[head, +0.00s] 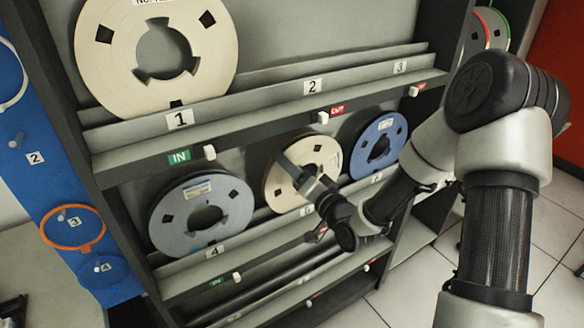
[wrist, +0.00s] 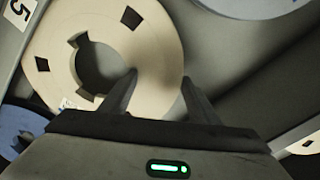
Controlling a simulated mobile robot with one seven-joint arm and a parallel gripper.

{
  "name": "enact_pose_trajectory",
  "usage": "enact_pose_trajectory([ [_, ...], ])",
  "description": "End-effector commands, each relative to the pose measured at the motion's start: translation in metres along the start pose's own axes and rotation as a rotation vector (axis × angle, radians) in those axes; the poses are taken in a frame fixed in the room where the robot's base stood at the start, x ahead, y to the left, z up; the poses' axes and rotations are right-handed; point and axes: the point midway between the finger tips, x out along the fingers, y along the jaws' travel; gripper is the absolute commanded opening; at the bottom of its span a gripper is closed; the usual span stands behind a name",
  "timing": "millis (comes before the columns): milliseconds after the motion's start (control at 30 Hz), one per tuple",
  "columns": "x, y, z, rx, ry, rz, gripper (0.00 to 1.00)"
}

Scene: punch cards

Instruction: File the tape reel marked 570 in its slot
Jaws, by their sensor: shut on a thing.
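A cream tape reel (head: 325,152) stands in the middle of the lower shelf, between two blue-grey reels; it fills much of the wrist view (wrist: 160,38). A label shows on it, but its number is too small to read. My gripper (head: 298,172) is shut on this reel. In the wrist view my gripper (wrist: 158,78) has one finger in the hub hole and the other outside the rim. A tag 5 (wrist: 19,13) shows beside the reel. No reel marked 570 can be read.
A large cream reel (head: 215,45) stands at slot 1 of the upper shelf (head: 265,108); slots 2 and 3 there look empty. A grey-blue reel (head: 232,196) is at slot 4 and a blue reel (head: 396,128) is right of the held one. Small white knobs line the shelf fronts.

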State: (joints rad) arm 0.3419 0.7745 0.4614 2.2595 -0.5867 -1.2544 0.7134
Motion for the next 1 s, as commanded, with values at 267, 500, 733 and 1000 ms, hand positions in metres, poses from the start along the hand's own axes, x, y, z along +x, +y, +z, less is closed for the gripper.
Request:
enact_pose_trajectory([
  [267,0.0008,0.0041,0.0032,-0.003,0.004,-0.005,0.1],
  [500,0.0007,0.0064,0.0051,-0.003,0.003,-0.005,0.1],
  [733,0.0005,0.0068,0.0054,-0.002,0.002,-0.003,0.59],
  [1000,0.0003,0.0075,0.006,-0.001,0.001,-0.001,0.77],
])
